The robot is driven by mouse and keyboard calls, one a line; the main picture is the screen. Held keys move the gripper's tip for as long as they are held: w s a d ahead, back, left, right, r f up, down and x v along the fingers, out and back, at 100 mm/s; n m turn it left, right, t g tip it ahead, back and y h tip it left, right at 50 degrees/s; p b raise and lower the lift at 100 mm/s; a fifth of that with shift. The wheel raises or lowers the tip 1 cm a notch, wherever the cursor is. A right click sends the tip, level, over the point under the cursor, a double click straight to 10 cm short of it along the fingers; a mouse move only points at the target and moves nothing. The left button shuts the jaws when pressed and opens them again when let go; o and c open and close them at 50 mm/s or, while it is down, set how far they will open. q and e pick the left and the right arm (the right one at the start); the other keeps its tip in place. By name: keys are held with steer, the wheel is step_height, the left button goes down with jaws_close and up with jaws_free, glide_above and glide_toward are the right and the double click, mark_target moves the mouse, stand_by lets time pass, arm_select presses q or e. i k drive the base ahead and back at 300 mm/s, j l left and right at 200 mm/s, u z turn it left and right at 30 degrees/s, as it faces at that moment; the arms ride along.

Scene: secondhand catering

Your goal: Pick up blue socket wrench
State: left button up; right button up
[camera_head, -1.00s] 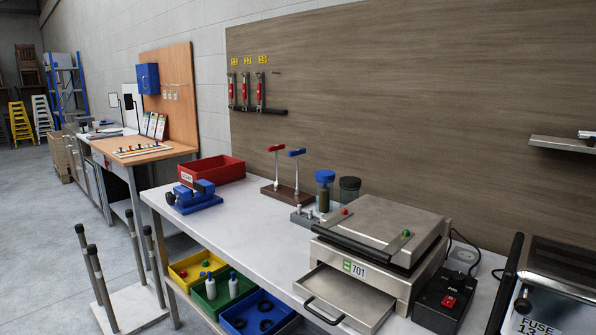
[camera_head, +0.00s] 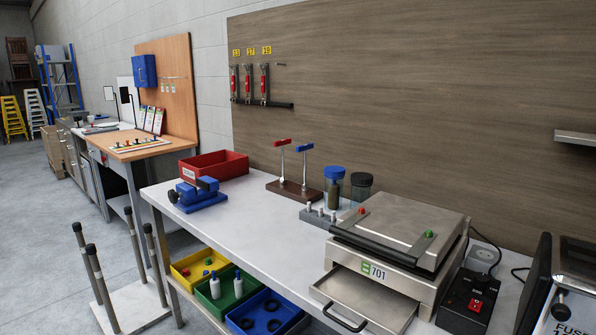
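The blue socket wrench (camera_head: 304,148) stands upright in a dark brown wooden block (camera_head: 286,195) on the white workbench. It has a blue T-shaped top and a thin silver shaft. A similar wrench with a red top (camera_head: 282,143) stands just left of it in the same block. Neither of my grippers shows in the head view.
A blue vise (camera_head: 197,196) and a red bin (camera_head: 213,165) stand left of the block. Blue-lidded (camera_head: 333,186) and dark-lidded jars stand right of it, beside a metal press (camera_head: 402,237) with an open drawer. Bench (camera_head: 240,222) is clear in front of the block.

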mark_target(303, 148)
steer(key=i+j, duration=0.2)
steer(key=j, duration=0.15)
steer(key=i+j, duration=0.45)
steer(key=j, duration=0.2)
